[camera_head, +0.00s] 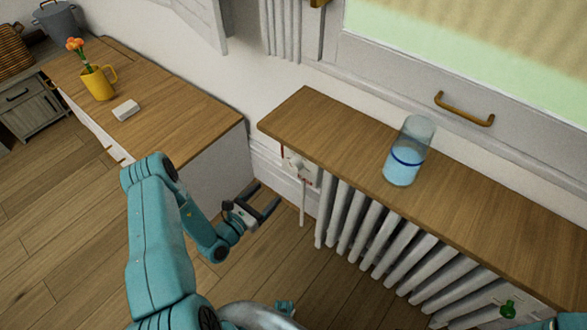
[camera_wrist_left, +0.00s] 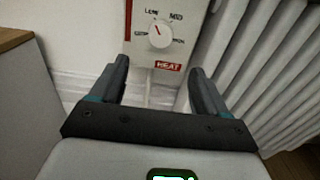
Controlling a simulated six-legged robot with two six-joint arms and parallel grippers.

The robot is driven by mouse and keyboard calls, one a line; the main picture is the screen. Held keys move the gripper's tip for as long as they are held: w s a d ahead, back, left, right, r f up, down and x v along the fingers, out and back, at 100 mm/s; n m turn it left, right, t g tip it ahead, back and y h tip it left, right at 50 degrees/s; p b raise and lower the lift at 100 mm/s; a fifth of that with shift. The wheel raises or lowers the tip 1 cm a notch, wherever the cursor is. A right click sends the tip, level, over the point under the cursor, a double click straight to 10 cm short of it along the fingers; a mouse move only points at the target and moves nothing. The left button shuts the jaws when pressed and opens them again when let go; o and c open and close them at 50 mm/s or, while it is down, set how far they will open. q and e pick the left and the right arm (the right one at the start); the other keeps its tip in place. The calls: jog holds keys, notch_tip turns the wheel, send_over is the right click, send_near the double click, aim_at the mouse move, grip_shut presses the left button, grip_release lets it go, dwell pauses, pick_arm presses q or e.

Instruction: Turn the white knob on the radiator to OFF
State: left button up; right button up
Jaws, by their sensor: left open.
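The white knob (camera_wrist_left: 161,35) is round, with a red pointer mark tilted up and left towards the LOW label. It sits on a white control panel (camera_wrist_left: 190,8) with a red HEAT label; the outer labels are too small to read surely. In the head view the knob (camera_head: 297,163) is small, at the left end of the radiator (camera_head: 375,240). My left gripper (camera_head: 266,196) is open and empty, below and left of the knob. In the left wrist view its fingers (camera_wrist_left: 159,68) point at the panel, apart from the knob, which lies beyond and between them.
A wooden shelf (camera_head: 330,125) overhangs the radiator and holds a glass of water (camera_head: 404,152). A wooden-topped cabinet (camera_head: 190,110) stands left, with a yellow mug of flowers (camera_head: 98,84) and a white block (camera_head: 125,109). A thin pipe (camera_head: 302,205) runs below the panel.

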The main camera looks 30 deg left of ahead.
aim_at(292, 168)
pick_arm(q)
jog(key=w, duration=0.4)
jog(key=w+b, duration=0.1)
jog(key=w, duration=0.3)
jog(key=w+d, duration=0.1)
jog(key=w, duration=0.4)
jog(key=shift+w+b, duration=0.1)
jog(key=shift+b, duration=0.2)
jog(key=c, duration=1)
jog(key=shift+c, duration=0.2)
